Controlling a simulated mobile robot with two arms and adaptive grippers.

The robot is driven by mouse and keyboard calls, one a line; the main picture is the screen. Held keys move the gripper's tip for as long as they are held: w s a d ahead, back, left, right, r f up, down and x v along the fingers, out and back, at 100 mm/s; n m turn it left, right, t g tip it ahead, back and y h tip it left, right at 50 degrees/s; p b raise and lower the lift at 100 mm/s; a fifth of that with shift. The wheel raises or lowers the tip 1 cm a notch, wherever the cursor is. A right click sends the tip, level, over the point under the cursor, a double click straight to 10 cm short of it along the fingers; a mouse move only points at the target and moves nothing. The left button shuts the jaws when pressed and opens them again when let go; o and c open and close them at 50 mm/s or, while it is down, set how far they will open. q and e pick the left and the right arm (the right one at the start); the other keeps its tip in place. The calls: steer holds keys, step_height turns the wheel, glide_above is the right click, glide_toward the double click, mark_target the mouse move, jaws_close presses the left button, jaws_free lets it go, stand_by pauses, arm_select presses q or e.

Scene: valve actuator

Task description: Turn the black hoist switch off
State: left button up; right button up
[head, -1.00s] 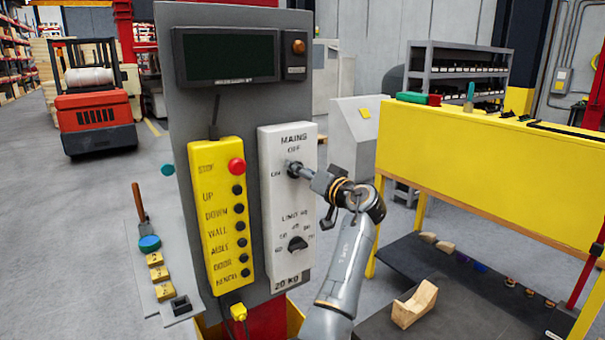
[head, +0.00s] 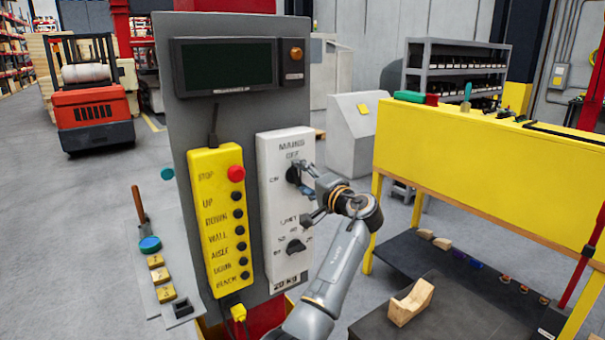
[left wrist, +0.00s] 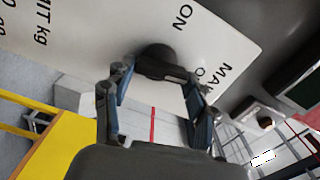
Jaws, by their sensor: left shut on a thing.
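The black hoist switch (head: 293,173) is a rotary knob on the white MAINS panel (head: 272,225). Its upper end lies just below the OFF mark; ON is to its left. In the left wrist view, the knob (left wrist: 157,60) has a bar that reaches toward the partly hidden OFF lettering. My left gripper (head: 308,203) is at the knob's right and lower side. In the left wrist view, the gripper's two fingers (left wrist: 155,80) stand at either end of the bar and are shut on it. My right gripper is not in view.
A second black knob (head: 295,247) sits lower on the white panel. A yellow button box (head: 222,220) with a red stop button (head: 236,173) is to the left. A dark display (head: 226,63) and orange lamp (head: 296,53) are above. A yellow bench (head: 480,165) stands at right.

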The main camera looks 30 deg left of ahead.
arm_select(q)
steer(key=shift+r+m, duration=0.15)
steer(key=shift+m, duration=0.35)
steer(key=o, duration=0.9)
steer(key=shift+w, duration=0.1)
steer(key=shift+o, duration=1.3)
steer(key=shift+a, duration=0.1)
steer(key=v, duration=1.2)
